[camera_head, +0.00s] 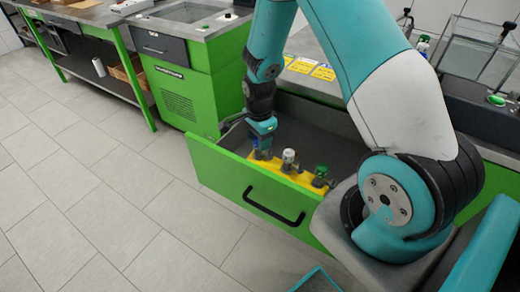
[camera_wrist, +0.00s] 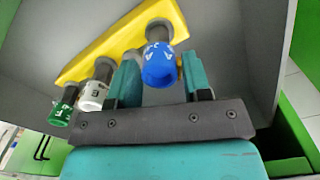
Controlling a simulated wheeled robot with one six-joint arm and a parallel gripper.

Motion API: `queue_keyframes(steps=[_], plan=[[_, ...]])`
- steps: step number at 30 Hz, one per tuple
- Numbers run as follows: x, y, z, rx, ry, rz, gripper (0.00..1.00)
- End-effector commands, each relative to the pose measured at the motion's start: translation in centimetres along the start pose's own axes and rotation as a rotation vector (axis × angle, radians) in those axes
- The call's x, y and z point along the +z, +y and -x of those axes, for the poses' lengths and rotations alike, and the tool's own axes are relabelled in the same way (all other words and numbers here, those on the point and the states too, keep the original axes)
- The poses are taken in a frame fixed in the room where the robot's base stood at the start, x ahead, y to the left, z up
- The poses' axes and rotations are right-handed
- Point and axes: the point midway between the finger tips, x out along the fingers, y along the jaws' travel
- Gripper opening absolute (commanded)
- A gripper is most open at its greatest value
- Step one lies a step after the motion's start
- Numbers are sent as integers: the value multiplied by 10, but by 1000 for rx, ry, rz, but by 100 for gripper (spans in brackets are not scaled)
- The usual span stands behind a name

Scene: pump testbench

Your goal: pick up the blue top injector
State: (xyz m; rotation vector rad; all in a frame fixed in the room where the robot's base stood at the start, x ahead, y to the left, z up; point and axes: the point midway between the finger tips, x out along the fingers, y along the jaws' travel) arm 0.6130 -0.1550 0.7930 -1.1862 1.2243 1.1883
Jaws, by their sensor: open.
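The blue top injector (camera_wrist: 160,66) stands in the yellow rack (camera_wrist: 110,42), with its blue cap facing the wrist camera. My gripper (camera_wrist: 161,76) is open, with one teal finger on each side of the blue top injector; I cannot tell whether either finger touches it. In the head view my gripper (camera_head: 262,138) points down into the drawer over the left end of the rack (camera_head: 298,178) and mostly hides the blue injector. The white top injector (camera_wrist: 92,94) and green top injector (camera_wrist: 64,106) stand beside it in the same rack.
The rack lies in an open green drawer (camera_head: 235,185) with a black handle, close to its front wall. The grey drawer floor behind the rack is bare. A counter with yellow labels (camera_head: 302,66) is above and behind. The tiled floor at left is clear.

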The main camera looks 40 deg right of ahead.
Motion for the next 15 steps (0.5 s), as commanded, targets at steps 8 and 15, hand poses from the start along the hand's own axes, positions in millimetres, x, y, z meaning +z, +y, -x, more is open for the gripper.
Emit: queue_keyframes(steps=[8,15], plan=[[0,0,-7,-2,0,0,45],[0,-1,-6,-3,0,0,0]])
